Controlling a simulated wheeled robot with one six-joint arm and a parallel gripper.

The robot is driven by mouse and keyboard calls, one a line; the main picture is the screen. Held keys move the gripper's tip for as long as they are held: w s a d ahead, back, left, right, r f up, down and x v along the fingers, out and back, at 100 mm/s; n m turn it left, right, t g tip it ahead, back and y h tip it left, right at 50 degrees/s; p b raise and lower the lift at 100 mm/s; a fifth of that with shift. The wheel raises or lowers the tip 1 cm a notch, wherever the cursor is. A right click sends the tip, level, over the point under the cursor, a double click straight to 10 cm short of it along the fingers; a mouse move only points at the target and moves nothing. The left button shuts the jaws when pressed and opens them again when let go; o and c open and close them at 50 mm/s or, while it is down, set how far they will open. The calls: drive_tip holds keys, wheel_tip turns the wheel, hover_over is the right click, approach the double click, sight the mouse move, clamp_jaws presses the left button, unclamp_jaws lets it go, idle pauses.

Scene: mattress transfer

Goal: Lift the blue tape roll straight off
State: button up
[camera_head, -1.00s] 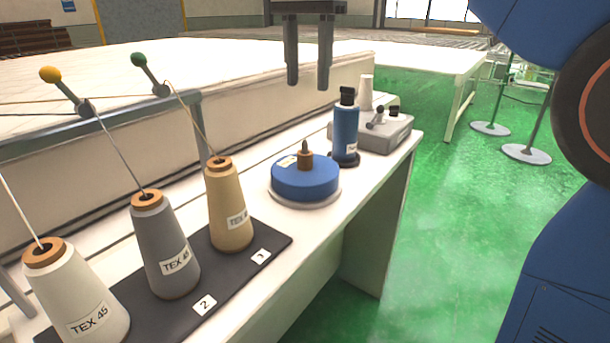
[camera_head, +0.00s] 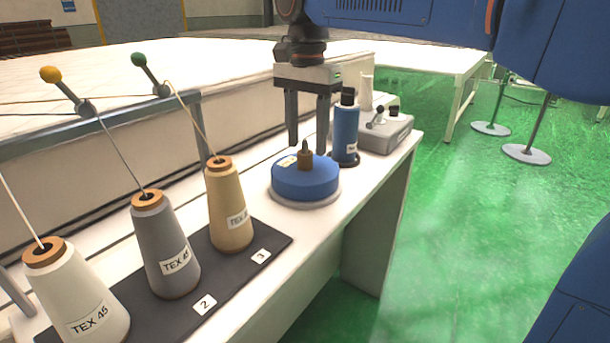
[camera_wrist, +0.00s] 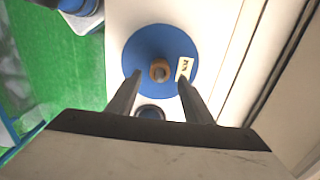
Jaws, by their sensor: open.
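The blue tape roll (camera_head: 306,183) lies flat on a pale round base (camera_head: 305,204) on the white bench. My gripper (camera_head: 308,150) is open and empty, pointing down just above and behind the roll. In the wrist view the roll (camera_wrist: 145,82) lies beyond my two fingers (camera_wrist: 160,80), which appear over its near part, either side of the core (camera_wrist: 159,70). I cannot tell whether the fingers touch it.
A blue bottle (camera_head: 346,130) stands close behind the roll, right of my fingers. A grey control box (camera_head: 385,135) is farther back. Several thread cones, including a tan one (camera_head: 230,205), stand on a dark mat (camera_head: 232,268) at left. A mattress (camera_head: 250,90) lies behind.

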sight(306, 152)
drive_tip(key=shift+s+a+f, duration=0.1)
drive_tip(key=shift+s+f, duration=0.1)
drive_tip(key=shift+f, duration=1.6)
drive_tip(key=shift+c, duration=0.5)
clamp_jaws()
wheel_tip(306, 152, up, 18)
